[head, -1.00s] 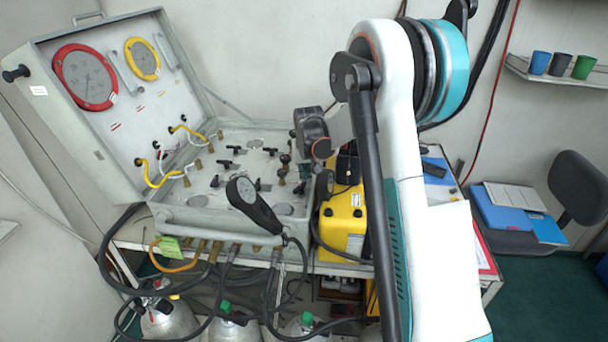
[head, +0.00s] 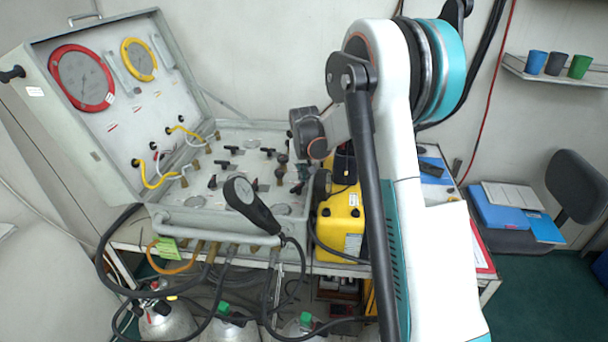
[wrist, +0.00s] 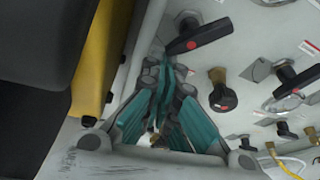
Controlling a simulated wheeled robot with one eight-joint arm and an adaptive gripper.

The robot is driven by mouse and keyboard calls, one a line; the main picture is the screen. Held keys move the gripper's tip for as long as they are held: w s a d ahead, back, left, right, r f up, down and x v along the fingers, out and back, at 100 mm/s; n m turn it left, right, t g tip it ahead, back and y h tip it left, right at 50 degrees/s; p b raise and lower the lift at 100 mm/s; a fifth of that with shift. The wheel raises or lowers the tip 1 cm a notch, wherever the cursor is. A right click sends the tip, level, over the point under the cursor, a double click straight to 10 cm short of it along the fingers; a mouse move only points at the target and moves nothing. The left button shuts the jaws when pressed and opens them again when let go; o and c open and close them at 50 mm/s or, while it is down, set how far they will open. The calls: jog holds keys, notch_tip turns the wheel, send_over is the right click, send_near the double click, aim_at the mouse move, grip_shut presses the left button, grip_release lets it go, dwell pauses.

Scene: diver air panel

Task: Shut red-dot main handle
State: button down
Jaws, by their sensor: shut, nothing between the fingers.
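The red-dot main handle (wrist: 199,37) is a black lever on the grey panel (wrist: 240,22), with a red dot on its face. In the wrist view it lies slantwise, its lower left end close to the tips of my gripper (wrist: 167,68). The teal fingers are shut with nothing between them. I cannot tell whether the fingertips touch the handle. In the head view my gripper is mostly hidden behind my wrist, at the right side of the panel. The red dot cannot be made out there.
A round black knob (wrist: 223,97) on brass and another black lever (wrist: 292,80) sit nearby. A yellow case (head: 340,222) stands right beside the panel. The open lid (head: 115,100) carries gauges. A handheld black gauge (head: 250,203) and hoses lie at the front.

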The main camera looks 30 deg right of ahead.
jog(key=shift+d, duration=0.15)
jog(key=shift+s+d, duration=0.1)
jog(key=shift+d, duration=0.4)
jog(key=shift+r, duration=0.15)
